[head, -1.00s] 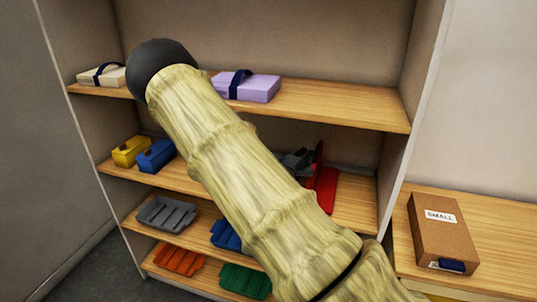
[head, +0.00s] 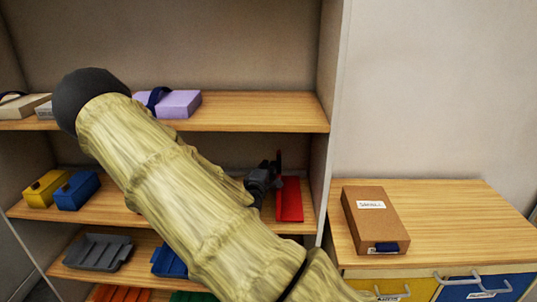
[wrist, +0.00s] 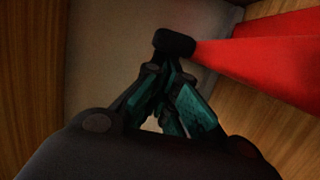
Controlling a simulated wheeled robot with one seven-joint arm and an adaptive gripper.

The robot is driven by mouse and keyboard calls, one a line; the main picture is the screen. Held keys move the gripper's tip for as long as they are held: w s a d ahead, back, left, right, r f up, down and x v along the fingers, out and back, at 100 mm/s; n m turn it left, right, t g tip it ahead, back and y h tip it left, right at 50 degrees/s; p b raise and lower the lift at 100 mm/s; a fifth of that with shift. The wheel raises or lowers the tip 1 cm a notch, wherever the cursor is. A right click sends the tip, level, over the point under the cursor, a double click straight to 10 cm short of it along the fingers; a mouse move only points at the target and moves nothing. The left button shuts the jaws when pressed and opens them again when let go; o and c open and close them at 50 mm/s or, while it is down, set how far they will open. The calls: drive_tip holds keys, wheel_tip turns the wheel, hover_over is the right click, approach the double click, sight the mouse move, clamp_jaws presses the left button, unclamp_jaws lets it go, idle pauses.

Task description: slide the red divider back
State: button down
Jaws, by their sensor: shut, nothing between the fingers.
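The red divider (head: 290,201) is on the middle shelf at its right end, with a flat red base and a thin upright part. My gripper (head: 270,173) is just left of the upright part, low over the shelf. In the wrist view the closed fingertips (wrist: 174,43) meet the near end of a red panel of the divider (wrist: 265,62). I cannot tell whether they touch or only overlap in the picture. My gripper is shut and holds nothing. My arm hides the shelf left of the gripper.
The shelf unit's right side wall (head: 332,120) is close beyond the divider. Yellow (head: 46,188) and blue (head: 77,190) boxes sit at the left of the same shelf. A lilac box (head: 180,103) is on the shelf above. A brown box (head: 375,220) lies on the right-hand cabinet.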

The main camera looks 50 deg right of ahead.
drive_tip(key=a+b, duration=0.3)
drive_tip(key=a, duration=0.8)
drive_tip(key=shift+s+a, duration=0.25)
drive_tip(key=shift+a, duration=0.05)
